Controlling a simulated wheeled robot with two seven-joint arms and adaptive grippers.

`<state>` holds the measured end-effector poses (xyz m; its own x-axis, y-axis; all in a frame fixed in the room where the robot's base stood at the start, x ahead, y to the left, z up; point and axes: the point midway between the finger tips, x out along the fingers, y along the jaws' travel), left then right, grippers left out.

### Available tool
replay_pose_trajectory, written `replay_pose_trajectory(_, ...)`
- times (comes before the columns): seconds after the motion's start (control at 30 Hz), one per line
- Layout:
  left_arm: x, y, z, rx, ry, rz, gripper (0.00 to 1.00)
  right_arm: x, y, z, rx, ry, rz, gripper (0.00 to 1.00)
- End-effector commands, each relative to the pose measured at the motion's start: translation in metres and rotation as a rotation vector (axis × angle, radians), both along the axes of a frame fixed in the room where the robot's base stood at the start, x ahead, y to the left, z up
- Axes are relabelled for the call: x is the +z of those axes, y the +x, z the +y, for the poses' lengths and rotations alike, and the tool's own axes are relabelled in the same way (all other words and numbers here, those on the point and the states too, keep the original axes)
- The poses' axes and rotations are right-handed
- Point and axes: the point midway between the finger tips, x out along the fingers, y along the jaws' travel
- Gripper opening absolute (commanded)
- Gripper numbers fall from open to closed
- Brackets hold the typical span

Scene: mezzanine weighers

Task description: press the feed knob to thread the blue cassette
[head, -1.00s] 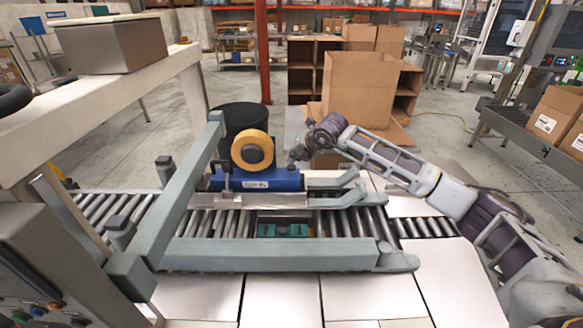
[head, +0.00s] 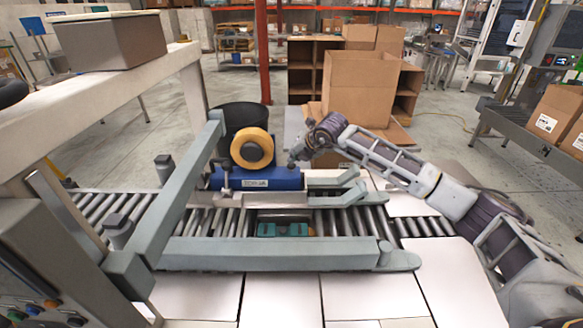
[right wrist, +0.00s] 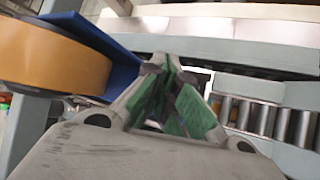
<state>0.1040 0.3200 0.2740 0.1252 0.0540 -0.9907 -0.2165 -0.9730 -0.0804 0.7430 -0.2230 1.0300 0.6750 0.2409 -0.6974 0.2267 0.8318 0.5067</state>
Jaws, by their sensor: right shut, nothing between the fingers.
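The blue cassette (head: 232,181) lies on the machine bed with a large orange-yellow tape roll (head: 252,132) standing upright on it. In the right wrist view the roll (right wrist: 50,58) and a blue panel of the cassette (right wrist: 95,40) show at the upper left. My right gripper (head: 293,160) is beside the right end of the cassette, its fingers small and dark there. In the right wrist view the gripper (right wrist: 163,68) is shut and empty, with green pads on its fingers. I cannot make out the feed knob clearly; the hand may hide it. My left gripper is out of view.
Grey rails (head: 270,253) frame a roller conveyor (head: 100,208) around the cassette. A teal block (head: 286,230) sits low among the rollers. A slanted grey bar (head: 178,200) stands left of the cassette. An open cardboard box (head: 357,90) is behind. White panels in front are clear.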

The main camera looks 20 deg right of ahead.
Motion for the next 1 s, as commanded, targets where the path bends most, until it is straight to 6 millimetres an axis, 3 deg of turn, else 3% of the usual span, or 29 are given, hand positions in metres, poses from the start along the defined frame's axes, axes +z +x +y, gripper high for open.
replay_pose_trajectory(0.37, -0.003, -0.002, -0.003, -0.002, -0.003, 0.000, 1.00, -0.002, 0.000, 0.000, 0.001, 0.001, -0.001, 0.00)
replay_pose_trajectory(0.5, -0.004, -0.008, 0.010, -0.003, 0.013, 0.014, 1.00, -0.002, 0.000, 0.000, 0.001, 0.001, -0.001, 0.00)
replay_pose_trajectory(1.0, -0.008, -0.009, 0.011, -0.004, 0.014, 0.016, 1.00, -0.006, 0.000, 0.000, 0.001, 0.001, -0.001, 0.00)
